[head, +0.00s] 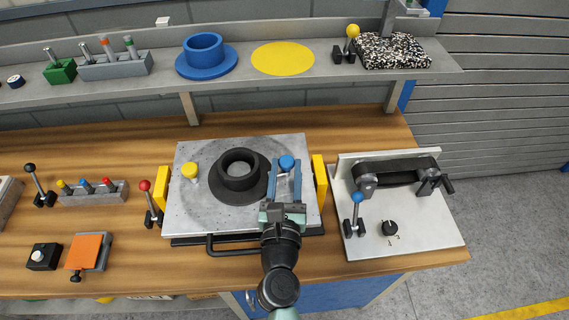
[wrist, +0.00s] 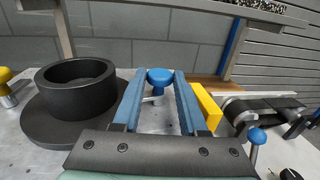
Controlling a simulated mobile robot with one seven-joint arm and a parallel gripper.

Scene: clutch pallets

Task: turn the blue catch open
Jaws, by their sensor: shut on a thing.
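The blue catch (head: 287,162) is a round blue knob on the right side of the grey metal pallet (head: 205,215). My gripper (head: 286,170) reaches over the pallet from the front, with one blue finger on each side of the catch. In the wrist view the blue catch (wrist: 160,76) shows between the fingertips, with a short metal piece low beside it. My gripper is shut on the catch. The catch's lower part is partly hidden by the fingers.
A black flanged ring (head: 240,178) sits on the pallet just left of my gripper. A yellow catch (head: 190,171) is at the pallet's left, and a yellow block (head: 319,182) stands close on the right. A blue-knobbed lever (head: 357,198) stands on the right-hand plate.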

